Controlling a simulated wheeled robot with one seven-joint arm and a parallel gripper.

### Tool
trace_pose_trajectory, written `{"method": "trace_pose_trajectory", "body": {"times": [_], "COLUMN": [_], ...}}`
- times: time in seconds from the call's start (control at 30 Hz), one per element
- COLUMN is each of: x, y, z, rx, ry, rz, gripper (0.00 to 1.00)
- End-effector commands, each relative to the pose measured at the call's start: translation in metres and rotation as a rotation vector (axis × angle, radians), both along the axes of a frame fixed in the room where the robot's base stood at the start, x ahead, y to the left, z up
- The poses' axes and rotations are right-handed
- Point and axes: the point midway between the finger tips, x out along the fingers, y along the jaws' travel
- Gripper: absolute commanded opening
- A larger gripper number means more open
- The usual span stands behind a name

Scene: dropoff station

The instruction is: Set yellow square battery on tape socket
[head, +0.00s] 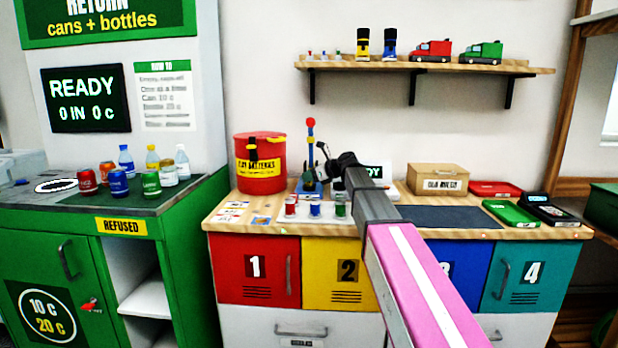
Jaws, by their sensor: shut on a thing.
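My gripper (322,173) is at the end of my outstretched arm, over the back middle of the wooden counter. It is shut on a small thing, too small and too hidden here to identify. I cannot make out the yellow square battery for certain. Just left of my gripper stands a blue post with a red ball on top (310,123). Small red (291,206), blue (315,208) and green (340,209) cylinders stand on a white strip in front. I cannot tell which part is the tape socket; my arm hides some of the counter.
A red batteries bin (262,178) stands left on the counter (222,224). A cardboard box (438,180), a dark mat (455,217) and green (512,214) and black (549,210) devices are right. A wall shelf (340,66) hangs above. Cans and bottles stand on the green machine left.

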Motion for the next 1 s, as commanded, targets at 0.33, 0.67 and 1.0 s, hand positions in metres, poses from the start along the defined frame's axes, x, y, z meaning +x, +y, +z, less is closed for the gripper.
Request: {"method": "trace_pose_trajectory", "body": {"times": [0.33,0.67,1.0], "x": [-0.0001,-0.0001,0.0000], "y": [0.0001,0.0001,0.0000], "z": [0.0001,-0.0034,-0.0093], "rx": [0.000,0.000,0.000], "ry": [0.000,0.000,0.000], "rz": [0.000,0.000,0.000], "gripper": [0.00,0.00,0.00]}}
